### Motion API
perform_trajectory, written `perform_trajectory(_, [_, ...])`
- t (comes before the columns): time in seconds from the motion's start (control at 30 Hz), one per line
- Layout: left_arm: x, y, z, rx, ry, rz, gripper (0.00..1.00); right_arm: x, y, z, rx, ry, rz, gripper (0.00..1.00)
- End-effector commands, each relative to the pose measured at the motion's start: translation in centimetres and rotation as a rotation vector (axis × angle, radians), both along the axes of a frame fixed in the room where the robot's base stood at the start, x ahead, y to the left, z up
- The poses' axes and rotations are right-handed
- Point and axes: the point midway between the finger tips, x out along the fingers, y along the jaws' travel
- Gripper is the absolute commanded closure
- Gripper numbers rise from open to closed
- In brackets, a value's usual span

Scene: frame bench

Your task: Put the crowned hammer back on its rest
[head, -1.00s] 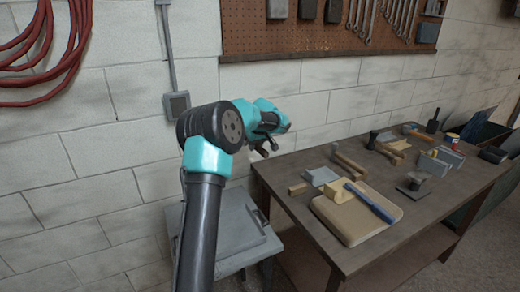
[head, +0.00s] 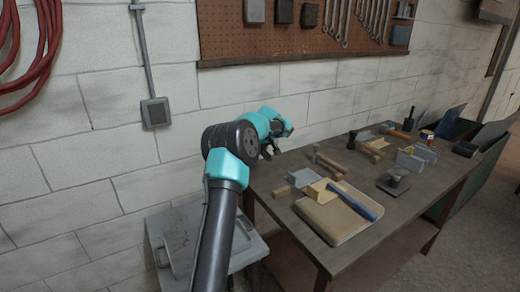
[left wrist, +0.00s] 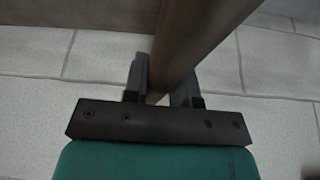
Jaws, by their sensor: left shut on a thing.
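My left gripper (head: 268,152) is over the near-left back corner of the bench, by the wall. In the left wrist view its two dark fingers (left wrist: 160,90) are shut on a brown wooden shaft (left wrist: 186,38), which looks like a tool handle. Its head is out of sight, so I cannot tell whether it is the crowned hammer. A blue-handled tool (head: 357,203) lies across the tan board (head: 330,225). A wooden-handled hammer (head: 328,163) lies farther back on the bench, and another (head: 398,134) lies beyond it. I cannot pick out the hammer's rest with certainty.
A grey cabinet (head: 172,240) stands left of the bench. A pegboard (head: 300,45) hangs above. The front right bench top is bare.

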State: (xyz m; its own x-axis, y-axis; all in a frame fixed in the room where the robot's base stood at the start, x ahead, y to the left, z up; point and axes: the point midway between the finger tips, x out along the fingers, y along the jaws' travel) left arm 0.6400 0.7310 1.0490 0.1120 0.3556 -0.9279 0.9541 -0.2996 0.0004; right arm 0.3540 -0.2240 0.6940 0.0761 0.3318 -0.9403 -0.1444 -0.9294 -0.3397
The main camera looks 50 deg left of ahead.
Motion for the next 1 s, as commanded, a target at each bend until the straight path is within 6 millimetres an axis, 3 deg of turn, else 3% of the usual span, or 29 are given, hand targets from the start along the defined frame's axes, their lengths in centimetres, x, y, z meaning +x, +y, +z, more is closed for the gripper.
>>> perform_trajectory(0.7, [0.0, 0.0, -5.9, 0.0, 0.0, 0.0, 1.0, 0.0, 0.0, 0.0, 0.0, 0.0, 0.0, 0.57])
perform_trajectory(1.0, [0.0, 0.0, -6.6, 0.001, -0.001, 0.0, 1.0, 0.0, 0.0, 0.0, 0.0, 0.0, 0.0, 0.57])
